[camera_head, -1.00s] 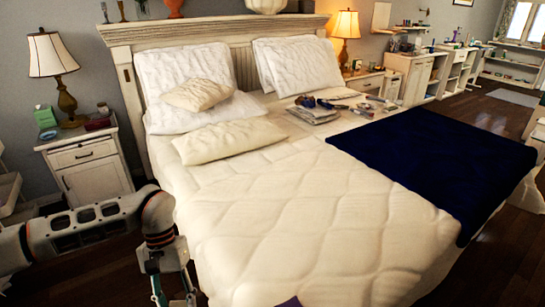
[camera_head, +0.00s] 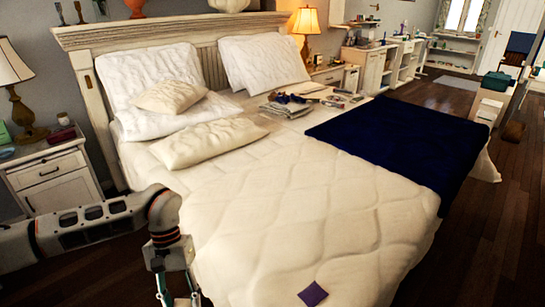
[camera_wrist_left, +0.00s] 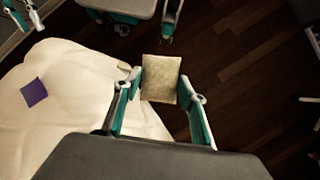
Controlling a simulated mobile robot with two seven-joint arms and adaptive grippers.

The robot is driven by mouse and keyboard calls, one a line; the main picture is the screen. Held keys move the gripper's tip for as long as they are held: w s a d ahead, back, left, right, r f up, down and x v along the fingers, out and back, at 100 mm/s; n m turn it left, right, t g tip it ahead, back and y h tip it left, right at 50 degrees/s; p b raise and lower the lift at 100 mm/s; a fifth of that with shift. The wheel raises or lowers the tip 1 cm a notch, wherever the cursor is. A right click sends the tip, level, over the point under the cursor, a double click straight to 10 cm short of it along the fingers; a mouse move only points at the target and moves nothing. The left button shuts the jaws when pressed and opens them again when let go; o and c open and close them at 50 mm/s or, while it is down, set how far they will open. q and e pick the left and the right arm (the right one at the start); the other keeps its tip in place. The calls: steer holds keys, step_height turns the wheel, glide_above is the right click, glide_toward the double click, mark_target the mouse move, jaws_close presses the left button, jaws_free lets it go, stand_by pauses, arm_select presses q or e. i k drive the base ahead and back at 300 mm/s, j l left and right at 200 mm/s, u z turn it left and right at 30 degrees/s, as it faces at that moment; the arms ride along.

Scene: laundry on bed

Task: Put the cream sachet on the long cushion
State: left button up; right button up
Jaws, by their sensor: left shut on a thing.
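The cream sachet (camera_wrist_left: 160,79) is a flat pale square in the left wrist view. My left gripper (camera_wrist_left: 166,90) is shut on it, with a teal finger at each side, and holds it over the bed's edge and the dark floor. The long cushion (camera_head: 208,143) lies cream and flat on the bed, in front of the pillows. My right gripper (camera_wrist_left: 24,16) shows partly at the wrist view's top left corner, its fingers apart.
A purple sachet (camera_head: 313,294) lies on the bed's near edge. A small cushion (camera_head: 170,97) leans on the white pillows. Folded cloth and small items (camera_head: 290,105) lie farther right, beside a navy blanket (camera_head: 400,140). A nightstand (camera_head: 55,175) stands left. The quilt's middle is clear.

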mark_target(193, 128)
steer(key=i+j+z, duration=0.1)
steer(key=j+z, duration=0.3)
steer(key=j, duration=0.35)
steer(key=j+z, duration=0.45)
steer(key=j, duration=0.3)
steer(key=i+j+z, duration=0.1)
steer(key=j+z, duration=0.25)
steer(key=j, duration=0.9)
steer(key=j+z, duration=0.35)
steer(key=j, duration=0.85)
